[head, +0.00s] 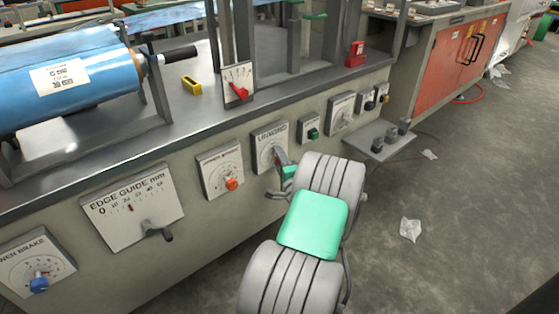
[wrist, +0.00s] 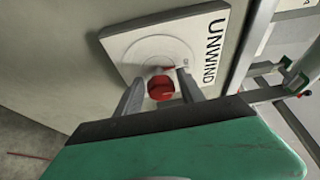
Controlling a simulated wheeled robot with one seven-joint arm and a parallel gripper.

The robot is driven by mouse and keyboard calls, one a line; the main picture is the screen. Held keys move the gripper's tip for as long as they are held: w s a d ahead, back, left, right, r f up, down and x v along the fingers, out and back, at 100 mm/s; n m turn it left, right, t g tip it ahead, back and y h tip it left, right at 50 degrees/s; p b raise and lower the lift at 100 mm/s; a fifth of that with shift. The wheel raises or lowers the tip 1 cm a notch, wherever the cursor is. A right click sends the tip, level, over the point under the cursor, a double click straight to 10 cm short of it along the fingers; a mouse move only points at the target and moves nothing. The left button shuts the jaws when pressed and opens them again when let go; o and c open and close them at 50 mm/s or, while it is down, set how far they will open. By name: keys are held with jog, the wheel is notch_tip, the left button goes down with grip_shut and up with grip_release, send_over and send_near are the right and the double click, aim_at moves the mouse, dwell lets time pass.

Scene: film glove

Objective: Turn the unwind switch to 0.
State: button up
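The unwind panel is a pale plate with a dial, lettered UNWIND, on the machine's front in the head view (head: 266,143) and in the wrist view (wrist: 150,40). Its switch has a red knob (wrist: 161,88), seen in the wrist view; in the head view my gripper hides it. My gripper (head: 281,158) reaches the panel from the lower right. In the wrist view my gripper's fingers (wrist: 160,86) stand on either side of the red knob, with a small gap showing at the left finger. The switch's exact setting cannot be read.
Left of it are a panel with an orange knob (head: 232,184), the edge guide panel (head: 132,208) with a dark handle, and a blue-knobbed brake panel (head: 37,262). A small green-switch panel (head: 311,131) is close on the right. A grey step (head: 371,142) juts out beyond.

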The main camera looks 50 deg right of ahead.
jog(key=shift+o, duration=0.7)
jog(key=shift+s, duration=0.1)
jog(key=p+v, duration=0.1)
jog(key=v, duration=0.6)
jog(key=shift+s+a, duration=0.25)
jog(key=shift+s, duration=0.05)
